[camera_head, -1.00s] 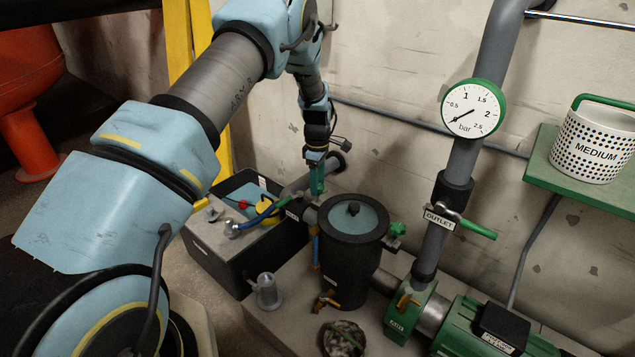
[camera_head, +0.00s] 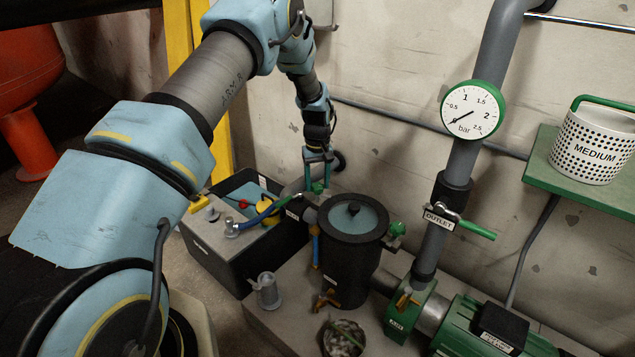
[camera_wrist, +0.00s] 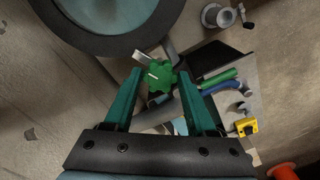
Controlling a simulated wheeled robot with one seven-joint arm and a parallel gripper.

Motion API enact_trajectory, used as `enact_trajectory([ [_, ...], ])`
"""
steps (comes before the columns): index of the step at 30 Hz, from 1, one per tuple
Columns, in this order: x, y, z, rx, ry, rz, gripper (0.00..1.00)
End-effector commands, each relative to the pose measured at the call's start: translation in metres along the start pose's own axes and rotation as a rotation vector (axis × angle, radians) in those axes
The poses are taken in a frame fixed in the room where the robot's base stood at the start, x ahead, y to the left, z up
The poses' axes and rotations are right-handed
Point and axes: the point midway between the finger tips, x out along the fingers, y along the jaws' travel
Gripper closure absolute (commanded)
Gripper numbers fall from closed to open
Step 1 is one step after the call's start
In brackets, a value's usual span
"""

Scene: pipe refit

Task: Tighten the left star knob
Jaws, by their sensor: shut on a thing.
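The left star knob (camera_head: 318,188) is green and lobed, at the left side of the rim of the dark strainer pot (camera_head: 350,270). My gripper (camera_head: 317,184) reaches down to it with a green finger on either side. In the wrist view the knob (camera_wrist: 157,79) sits between the fingertips of my gripper (camera_wrist: 160,77), which are shut on it; a pale mark shows on its face. A second green star knob (camera_head: 396,230) is on the pot's right side, apart from my gripper. The pot's lid (camera_head: 345,213) lies on top.
Left of the pot is a black bin (camera_head: 215,255) with hoses. The wall is close behind.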

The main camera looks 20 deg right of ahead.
Motion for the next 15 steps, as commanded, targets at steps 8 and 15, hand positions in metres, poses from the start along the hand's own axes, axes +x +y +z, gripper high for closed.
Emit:
enact_trajectory([
  [8, -0.0005, -0.0003, -0.0006, 0.240, 0.001, 0.001, 0.99],
  [15, -0.0005, 0.0000, -0.0003, 0.393, 0.001, 0.001, 0.99],
])
